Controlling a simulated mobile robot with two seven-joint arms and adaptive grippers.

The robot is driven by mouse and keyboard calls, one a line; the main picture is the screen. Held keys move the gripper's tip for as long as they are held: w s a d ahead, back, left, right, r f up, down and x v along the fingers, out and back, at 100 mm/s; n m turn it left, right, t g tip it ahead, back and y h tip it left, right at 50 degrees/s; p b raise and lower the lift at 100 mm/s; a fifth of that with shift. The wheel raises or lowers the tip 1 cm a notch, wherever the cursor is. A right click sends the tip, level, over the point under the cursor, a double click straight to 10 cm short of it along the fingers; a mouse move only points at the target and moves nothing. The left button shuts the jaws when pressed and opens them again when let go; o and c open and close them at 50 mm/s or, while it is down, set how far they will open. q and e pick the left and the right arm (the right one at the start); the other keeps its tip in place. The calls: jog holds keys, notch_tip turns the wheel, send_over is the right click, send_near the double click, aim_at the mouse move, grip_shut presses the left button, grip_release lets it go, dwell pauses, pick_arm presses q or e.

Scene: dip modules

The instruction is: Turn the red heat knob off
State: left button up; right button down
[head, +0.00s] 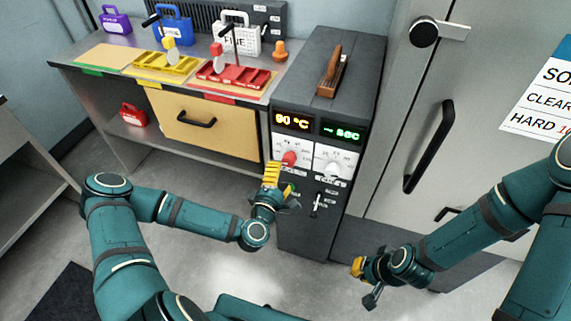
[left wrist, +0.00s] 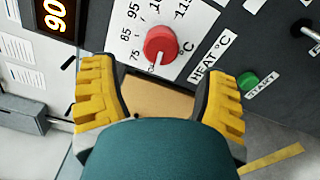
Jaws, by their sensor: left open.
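The red heat knob (head: 289,158) sits on a white dial plate on the front of the dark machine (head: 311,200). In the left wrist view the knob (left wrist: 160,44) shows whole, beside the "HEAT °C" label, with a pale pointer mark at its lower edge, near the 75 end of the scale. My left gripper (head: 272,172) is just in front of the panel, below and left of the knob. Its yellow fingers (left wrist: 161,75) are open, apart from the knob, with nothing between them. My right gripper (head: 362,272) hangs low, right of the machine; its opening is unclear.
An orange display (head: 292,121) reads 90 °C. A white dial (head: 336,160) is right of the knob; a green START button (left wrist: 247,80) is near it. A bench with colored trays (head: 234,78) stands left. A grey cabinet with a black handle (head: 429,147) stands right.

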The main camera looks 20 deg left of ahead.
pick_arm(q)
jog(key=s, duration=0.6)
dwell(0.4)
jog(key=s+d+f+m+g+h, duration=0.4)
jog(key=d+f+m+g+h, duration=0.25)
jog(key=d+m, duration=0.3)
jog(key=s+a+f+m+g+y, duration=0.2)
jog(key=s+m+g+y, duration=0.1)
jog(key=s+m+g, duration=0.4)
jog(key=shift+m+g, duration=1.35)
jog(key=shift+s+f, duration=0.1)
